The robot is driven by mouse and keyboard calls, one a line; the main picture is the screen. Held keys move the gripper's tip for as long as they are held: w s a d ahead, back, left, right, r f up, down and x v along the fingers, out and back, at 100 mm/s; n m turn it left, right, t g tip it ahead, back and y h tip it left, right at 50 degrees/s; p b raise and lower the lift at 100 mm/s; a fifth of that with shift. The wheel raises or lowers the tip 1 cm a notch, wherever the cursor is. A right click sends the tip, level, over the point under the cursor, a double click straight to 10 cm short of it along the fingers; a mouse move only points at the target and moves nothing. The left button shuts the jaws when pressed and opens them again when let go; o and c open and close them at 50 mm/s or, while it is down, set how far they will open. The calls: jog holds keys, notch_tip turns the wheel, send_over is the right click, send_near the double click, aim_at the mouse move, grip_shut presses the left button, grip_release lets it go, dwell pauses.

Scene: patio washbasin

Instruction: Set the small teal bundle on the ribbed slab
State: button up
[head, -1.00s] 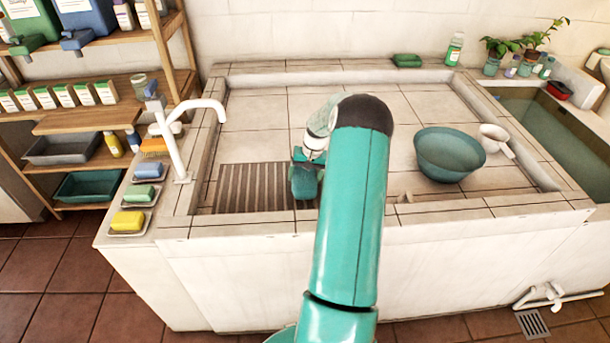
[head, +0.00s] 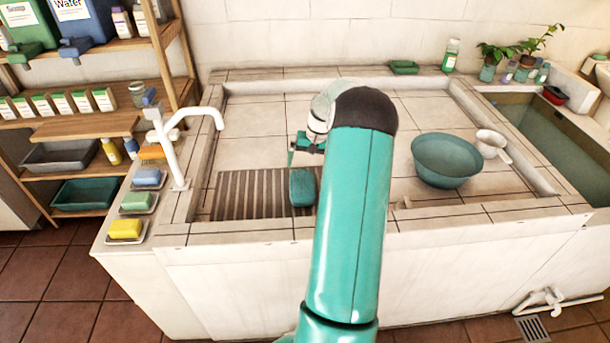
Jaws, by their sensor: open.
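The small teal bundle (head: 302,189) lies at the right end of the ribbed slab (head: 248,194), just left of my arm. The slab is a dark, grooved rectangle at the front left of the tiled basin. My arm hides what lies right of the bundle, so I cannot tell whether it overhangs the slab's right edge. Part of the gripper is hidden by my arm.
A white tap (head: 172,140) stands left of the slab, beside soap dishes with a yellow sponge (head: 125,228). A teal bowl (head: 447,161) and a white dipper (head: 491,142) sit to the right. The basin floor behind the slab is clear.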

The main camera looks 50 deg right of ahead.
jog(key=shift+v, duration=1.7)
jog(key=w+a+r+n+h, duration=0.1)
jog(key=w+a+r+n, duration=0.1)
jog(key=a+r, duration=0.55)
jog(key=w+a+r+n+h, duration=0.1)
jog(key=a+r, duration=0.3)
jog(key=a, duration=0.7)
jog(key=w+a+r+n, duration=0.2)
jog(key=a+r, duration=0.3)
jog(key=a, duration=0.4)
jog(key=s+a+r+n+t, duration=0.1)
jog(key=s+a+r, duration=0.15)
jog(key=a, duration=0.45)
jog(key=s+a+r+n+t, duration=0.1)
jog(key=s+a+r+n, duration=0.1)
jog(key=s+a, duration=0.35)
jog(key=s+a+f+n+t, duration=0.1)
jog(key=s+a+n, duration=0.1)
jog(key=s+a, duration=0.7)
jog(key=shift+s+a+t, duration=0.2)
jog(key=shift+a+t, duration=0.2)
jog(key=shift+a, duration=0.65)
jog(key=shift+f, duration=0.1)
